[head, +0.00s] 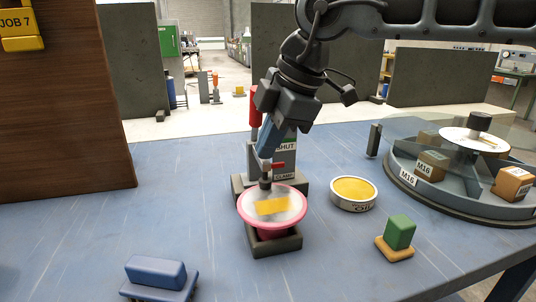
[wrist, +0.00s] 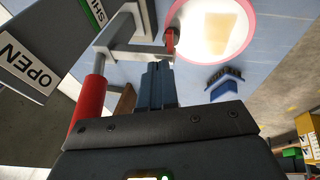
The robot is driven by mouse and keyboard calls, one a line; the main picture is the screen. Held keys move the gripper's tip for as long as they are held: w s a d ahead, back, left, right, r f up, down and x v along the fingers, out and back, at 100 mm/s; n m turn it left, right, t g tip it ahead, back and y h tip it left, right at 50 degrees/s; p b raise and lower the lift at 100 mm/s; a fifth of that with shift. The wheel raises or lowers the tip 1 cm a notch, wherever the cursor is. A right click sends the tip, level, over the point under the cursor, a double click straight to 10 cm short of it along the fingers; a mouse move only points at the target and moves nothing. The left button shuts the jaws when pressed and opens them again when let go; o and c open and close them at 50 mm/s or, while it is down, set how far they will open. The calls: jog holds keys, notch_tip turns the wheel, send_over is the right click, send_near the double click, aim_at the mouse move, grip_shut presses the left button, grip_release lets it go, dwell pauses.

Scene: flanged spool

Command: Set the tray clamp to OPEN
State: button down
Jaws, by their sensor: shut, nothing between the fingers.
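The tray clamp (head: 286,157) is a grey upright block behind the tray, with SHUT and CLAMP labels in the head view. Its red handle (head: 254,108) stands up beside my wrist; the wrist view shows the red grip (wrist: 88,106) left of my fingers, on a metal bar. An OPEN plate (wrist: 25,68) and a partly cut SHUT plate (wrist: 97,12) show there too. The pink-rimmed spool (head: 288,205) sits in the dark square tray (head: 275,246). My gripper (head: 264,152) has its blue fingers (wrist: 157,72) together, empty, beside the clamp; contact is unclear.
A yellow-topped round tin (head: 353,190) and a green block on a yellow base (head: 399,234) stand right of the tray. A blue block (head: 155,274) lies front left. A divided round carousel (head: 430,185) is at right; a brown wooden panel (head: 65,110) rises at left.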

jog(key=shift+s+d+f+b, duration=0.15)
jog(key=shift+f+b, duration=0.2)
jog(key=shift+f, duration=0.1)
dwell(0.3)
